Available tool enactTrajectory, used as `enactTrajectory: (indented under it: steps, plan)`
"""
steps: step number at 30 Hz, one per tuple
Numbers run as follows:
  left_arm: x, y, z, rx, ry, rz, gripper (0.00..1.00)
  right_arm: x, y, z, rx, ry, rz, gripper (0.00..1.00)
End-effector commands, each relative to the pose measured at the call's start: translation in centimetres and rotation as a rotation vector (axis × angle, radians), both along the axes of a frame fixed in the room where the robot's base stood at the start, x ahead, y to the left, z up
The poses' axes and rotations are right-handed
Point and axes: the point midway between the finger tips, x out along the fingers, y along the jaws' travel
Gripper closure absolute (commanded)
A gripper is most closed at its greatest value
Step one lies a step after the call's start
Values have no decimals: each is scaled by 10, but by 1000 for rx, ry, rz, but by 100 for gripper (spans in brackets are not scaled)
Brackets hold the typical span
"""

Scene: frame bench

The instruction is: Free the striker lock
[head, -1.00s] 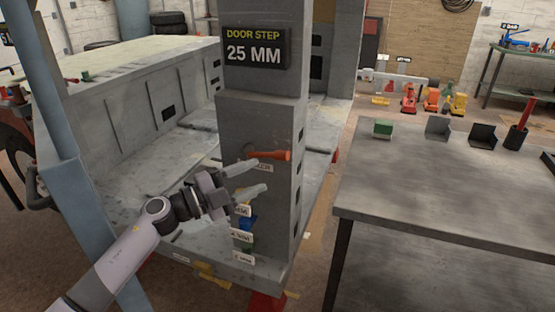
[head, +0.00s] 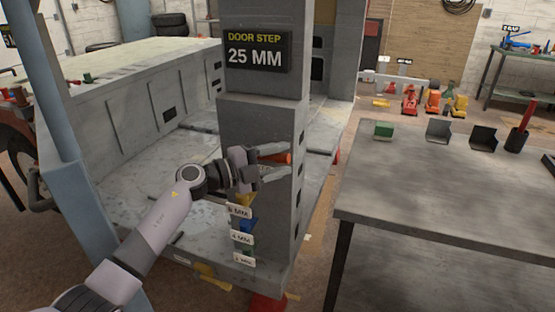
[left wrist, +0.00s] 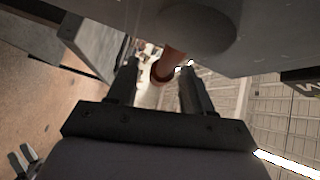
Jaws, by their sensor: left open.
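The striker lock appears to be the orange-red handle (head: 284,158) that sticks out from the grey door pillar (head: 258,118), below the "DOOR STEP 25 MM" sign (head: 257,52). My left gripper (head: 275,161) is open, with its fingers above and below the handle in the head view. In the left wrist view the reddish handle (left wrist: 168,66) shows between the spread fingertips of my left gripper (left wrist: 158,80). I cannot tell whether the fingers touch it. The handle's base is partly hidden by the gripper. My right gripper is not in view.
Below the handle, small tags (head: 242,238) marked in mm and a blue piece (head: 249,224) sit on the pillar. A grey metal table (head: 440,185) stands at right with a green block (head: 383,131), dark brackets and a cup holding a red tool (head: 517,137).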

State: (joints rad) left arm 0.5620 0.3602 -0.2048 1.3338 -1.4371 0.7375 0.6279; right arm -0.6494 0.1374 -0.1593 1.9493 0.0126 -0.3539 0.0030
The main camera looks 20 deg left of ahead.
Motion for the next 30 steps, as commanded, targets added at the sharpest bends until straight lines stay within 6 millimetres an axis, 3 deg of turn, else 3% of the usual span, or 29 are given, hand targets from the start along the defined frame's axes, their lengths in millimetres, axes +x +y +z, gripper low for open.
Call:
enactTrajectory:
  steps: [5,9,10,20,30]
  plan:
    - [0,0,0,0,0,0,52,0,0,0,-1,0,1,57]
    - [0,0,0,-1,-1,0,98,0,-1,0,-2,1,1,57]
    - [0,0,0,-1,-1,0,100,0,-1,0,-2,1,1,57]
    - [0,1,2,-31,1,1,100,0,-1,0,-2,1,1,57]
    - [0,7,19,-239,9,3,100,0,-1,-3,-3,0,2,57]
